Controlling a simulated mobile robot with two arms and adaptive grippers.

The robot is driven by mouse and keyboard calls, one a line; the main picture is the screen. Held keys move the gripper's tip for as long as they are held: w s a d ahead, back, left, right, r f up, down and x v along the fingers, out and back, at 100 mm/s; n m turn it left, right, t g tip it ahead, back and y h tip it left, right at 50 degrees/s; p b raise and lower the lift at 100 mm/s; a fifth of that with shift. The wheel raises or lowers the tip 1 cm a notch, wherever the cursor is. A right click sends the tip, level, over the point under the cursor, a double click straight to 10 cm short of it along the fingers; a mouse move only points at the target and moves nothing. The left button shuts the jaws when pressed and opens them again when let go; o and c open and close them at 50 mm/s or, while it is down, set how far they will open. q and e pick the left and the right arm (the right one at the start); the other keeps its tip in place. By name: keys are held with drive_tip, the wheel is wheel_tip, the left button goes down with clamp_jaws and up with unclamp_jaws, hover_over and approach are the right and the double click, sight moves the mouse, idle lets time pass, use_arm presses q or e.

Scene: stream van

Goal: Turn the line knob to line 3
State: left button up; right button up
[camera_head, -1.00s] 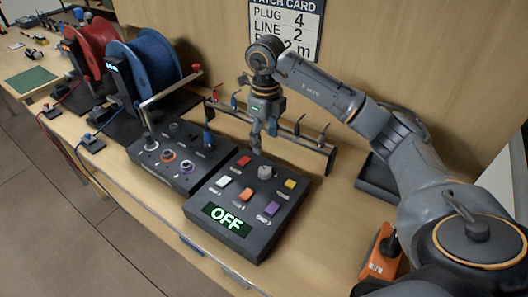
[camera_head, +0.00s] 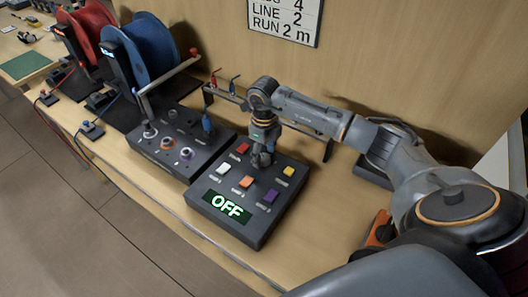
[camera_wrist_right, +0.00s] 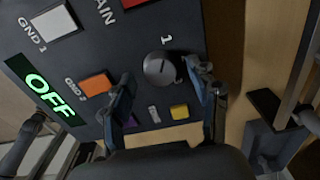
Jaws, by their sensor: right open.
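The grey round line knob (camera_wrist_right: 160,69) sits on the dark control box (camera_head: 218,219), with a "1" printed beside it. A dark mark on the knob appears to point roughly toward that "1". My right gripper (camera_wrist_right: 163,80) is open, its two fingers on either side of the knob in the wrist view. I cannot tell whether they touch it. In the head view my right gripper (camera_head: 262,158) is over the back of the box and largely hides the knob. A green display (camera_head: 227,206) on the box reads OFF. My left gripper is not in view.
Red (camera_head: 243,150), white (camera_head: 222,168), orange (camera_head: 246,182), yellow (camera_head: 288,171) and purple (camera_head: 271,196) buttons surround the knob. A second box (camera_head: 160,153) stands to the left, before red and blue reels (camera_head: 150,50). A wall card (camera_head: 284,20) reads LINE 2.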

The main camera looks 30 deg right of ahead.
drive_tip(key=shift+f, duration=0.35)
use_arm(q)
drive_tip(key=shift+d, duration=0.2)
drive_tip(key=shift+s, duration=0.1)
use_arm(e)
drive_tip(key=c, duration=1.2)
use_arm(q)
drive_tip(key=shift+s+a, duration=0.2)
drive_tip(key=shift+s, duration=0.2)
